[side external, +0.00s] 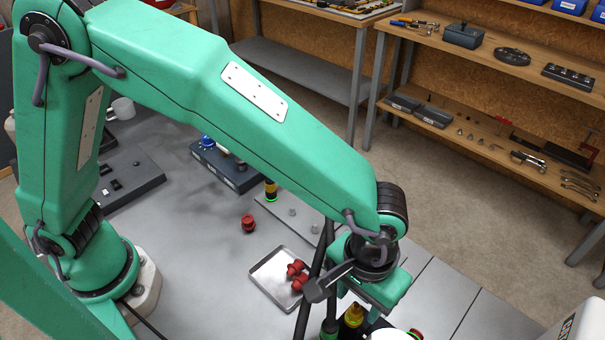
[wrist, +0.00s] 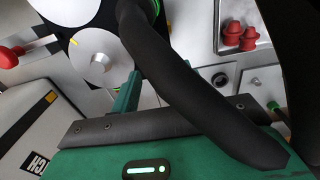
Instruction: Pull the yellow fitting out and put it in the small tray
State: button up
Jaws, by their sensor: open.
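A yellow-and-black fitting (side external: 353,315) stands upright near the bottom edge of the side view, just below my gripper (side external: 346,298). A second yellow-and-black piece (side external: 270,188) stands farther back. The small tray (side external: 266,277) is a shallow metal one on the table, left of my gripper, with red fittings (side external: 297,272) in it; they also show at upper right in the wrist view (wrist: 238,35). My gripper is open. Its teal fingers (wrist: 127,93) show partly in the wrist view, behind a dark hose. I cannot tell whether they touch the near fitting.
A loose red fitting (side external: 248,223) lies on the table behind the tray. A dark block (side external: 228,168) with a blue part stands farther back. A black hose (wrist: 185,85) crosses the wrist view. A white machine (side external: 580,332) is at lower right. Table right of the tray is partly hidden.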

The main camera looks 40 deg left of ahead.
aim_at(355, 313)
jog(key=shift+f, duration=1.45)
jog(key=shift+c, duration=0.3)
grip_shut()
